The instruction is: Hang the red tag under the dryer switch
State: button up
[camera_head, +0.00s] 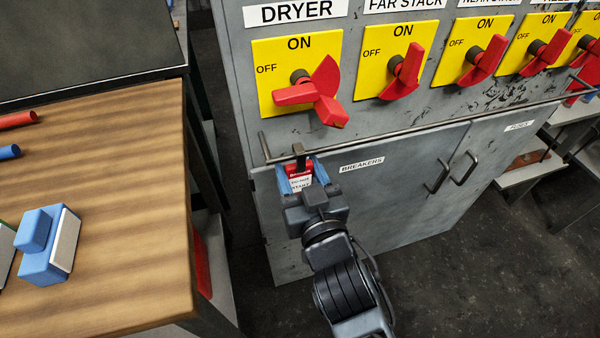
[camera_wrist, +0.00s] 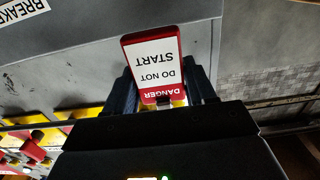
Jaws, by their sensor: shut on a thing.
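The red tag (camera_head: 299,181), with a white "DANGER DO NOT START" panel, is between the blue fingers of my gripper (camera_head: 306,174). The gripper is shut on it. In the wrist view the tag (camera_wrist: 153,62) appears upside down between the fingers. A dark hook (camera_head: 299,150) at the tag's top reaches the thin rail (camera_head: 350,141) on the panel front. I cannot tell whether it is over the rail or only in front of it. The dryer switch (camera_head: 312,93), a red handle on a yellow plate under the DRYER label, is above the tag.
More red switches (camera_head: 406,72) on yellow plates continue to the right above the rail. Cabinet doors with handles (camera_head: 437,174) lie below it. A wooden table (camera_head: 120,200) with a blue-and-white block (camera_head: 50,245) stands at the left, with a dark gap between it and the cabinet.

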jog(key=o, duration=1.1)
jog(key=shift+s, duration=0.1)
jog(key=shift+v, duration=3.8)
